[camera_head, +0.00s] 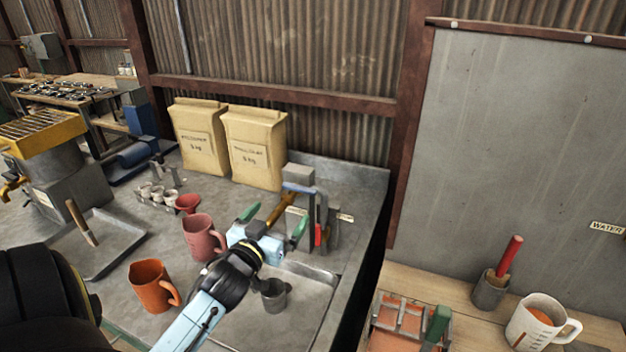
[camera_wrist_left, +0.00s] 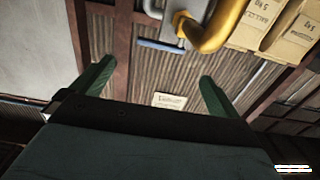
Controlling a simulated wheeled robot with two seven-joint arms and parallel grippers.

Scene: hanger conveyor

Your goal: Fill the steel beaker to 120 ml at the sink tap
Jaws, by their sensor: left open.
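The small grey steel beaker (camera_head: 273,296) stands in the sink basin (camera_head: 300,310), close beside my left wrist. Its fill level cannot be made out. The tap has a brass spout (camera_head: 283,207) and a blue lever (camera_head: 298,188), behind the basin. In the left wrist view the brass spout (camera_wrist_left: 222,25) and blue lever (camera_wrist_left: 160,46) show just past the fingertips. My left gripper (camera_head: 278,214) is open and empty, its green fingers spread near the tap; it also shows in the left wrist view (camera_wrist_left: 155,76). My right gripper is out of view.
A red mug (camera_head: 198,238), an orange mug (camera_head: 149,288) and a red funnel (camera_head: 188,203) stand left of the arm. Two paper bags (camera_head: 255,150) stand behind. A measuring jug (camera_head: 535,325) sits on the right bench.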

